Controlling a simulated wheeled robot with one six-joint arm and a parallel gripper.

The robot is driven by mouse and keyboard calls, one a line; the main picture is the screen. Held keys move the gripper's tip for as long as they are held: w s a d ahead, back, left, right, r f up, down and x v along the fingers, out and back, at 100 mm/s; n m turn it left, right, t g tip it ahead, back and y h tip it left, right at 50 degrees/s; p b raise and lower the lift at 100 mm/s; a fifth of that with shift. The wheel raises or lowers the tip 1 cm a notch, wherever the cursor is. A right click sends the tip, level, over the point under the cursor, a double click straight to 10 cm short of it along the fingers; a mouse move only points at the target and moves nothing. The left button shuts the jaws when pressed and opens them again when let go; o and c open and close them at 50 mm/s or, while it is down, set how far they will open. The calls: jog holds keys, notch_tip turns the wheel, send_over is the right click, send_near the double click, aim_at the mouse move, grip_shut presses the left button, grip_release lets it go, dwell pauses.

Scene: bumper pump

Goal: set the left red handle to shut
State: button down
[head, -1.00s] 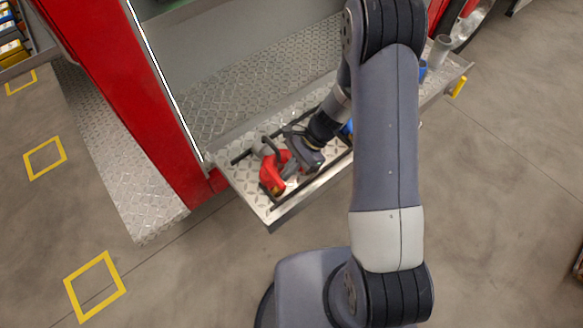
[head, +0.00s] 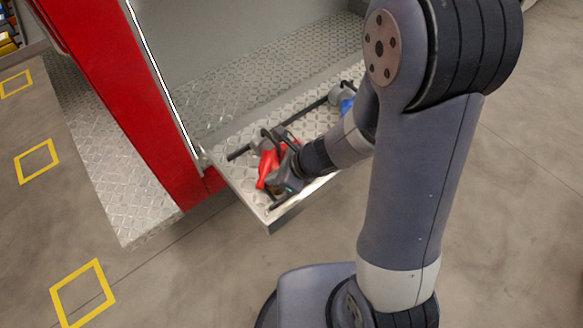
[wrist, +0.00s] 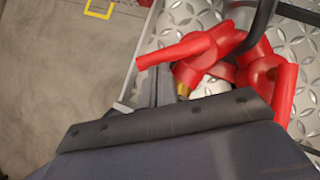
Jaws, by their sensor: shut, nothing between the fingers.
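The left red handle (head: 267,167) sits on a fitting at the left end of the metal bumper shelf. In the wrist view a red lever (wrist: 185,48) points left from a red hub, and another red arm (wrist: 285,95) points down at the right. A bit of brass shows below the lever. My gripper (head: 287,178) is shut and empty, low at the right side of the red handle in the head view. I cannot tell whether they touch.
Black rails (head: 312,107) run along the shelf around the fittings. A blue fitting (head: 347,105) is farther right, partly behind my arm. A red post (head: 130,110) stands at the left. The floor in front of the shelf is clear.

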aim_at(259, 181)
jog(key=m+b, duration=0.1)
jog(key=a+m+t+h, duration=0.1)
jog(key=a+m+t+b, duration=0.1)
jog(key=m, duration=0.1)
jog(key=shift+s+a+b, duration=0.15)
jog(key=shift+a+b, duration=0.1)
jog(key=shift+b, duration=0.05)
jog(key=shift+w+a, duration=0.2)
jog(key=shift+a, duration=0.5)
